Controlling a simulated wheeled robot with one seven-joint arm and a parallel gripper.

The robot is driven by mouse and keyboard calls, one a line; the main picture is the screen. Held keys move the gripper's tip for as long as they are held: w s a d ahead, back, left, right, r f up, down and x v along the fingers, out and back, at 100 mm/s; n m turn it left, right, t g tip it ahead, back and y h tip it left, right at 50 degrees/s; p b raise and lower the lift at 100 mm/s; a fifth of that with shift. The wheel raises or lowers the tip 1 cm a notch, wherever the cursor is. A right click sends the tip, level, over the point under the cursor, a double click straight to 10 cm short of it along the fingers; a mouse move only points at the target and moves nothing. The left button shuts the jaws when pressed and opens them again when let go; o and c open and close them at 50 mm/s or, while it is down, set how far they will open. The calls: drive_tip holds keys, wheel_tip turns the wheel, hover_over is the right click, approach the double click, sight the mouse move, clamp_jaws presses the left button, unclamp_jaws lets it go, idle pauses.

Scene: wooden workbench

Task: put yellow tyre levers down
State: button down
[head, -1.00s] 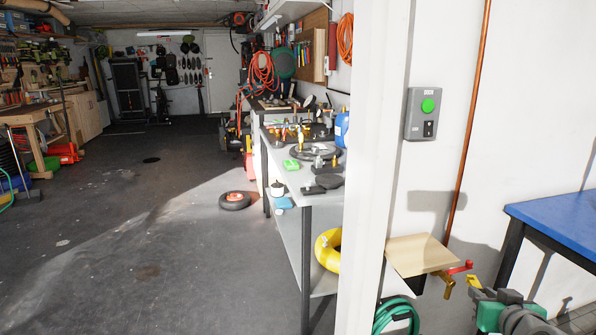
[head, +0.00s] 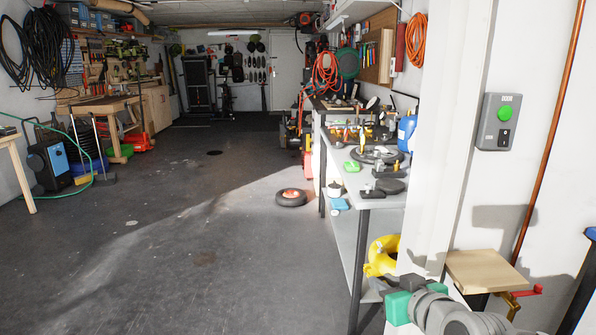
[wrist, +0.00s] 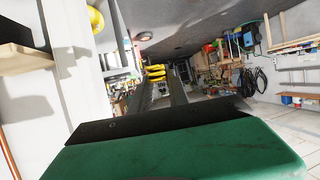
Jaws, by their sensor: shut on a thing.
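My gripper (wrist: 158,84) shows in the wrist view as two dark fingers beyond my green wrist housing. It is shut on the yellow tyre levers (wrist: 155,72), which show as short yellow bars between the fingertips. They are held in the air, away from any surface. In the head view only my green and grey arm shows at the bottom right; the gripper and levers cannot be made out there.
A grey workbench (head: 347,187) along the right wall carries several tools, a green item (head: 351,166) and black discs. A small wheel (head: 291,197) lies on the floor. A white post stands at right.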

drive_tip(key=a+r+p, duration=0.1)
drive_tip(key=p, duration=0.1)
drive_tip(key=a+r+y+p, duration=0.1)
drive_tip(key=shift+w+a+n+p, duration=0.2)
drive_tip(key=shift+w+n+p, duration=0.1)
drive_tip(key=shift+w+p, duration=0.1)
wheel_tip(320, 180, up, 6)
drive_tip(key=f+p, duration=0.1)
drive_tip(key=p, duration=1.5)
hover_over(374, 274)
drive_tip(key=a, duration=0.1)
drive_tip(key=shift+s+a+r, duration=0.1)
drive_tip(key=shift+s+r, duration=0.15)
drive_tip(key=shift+s, duration=0.2)
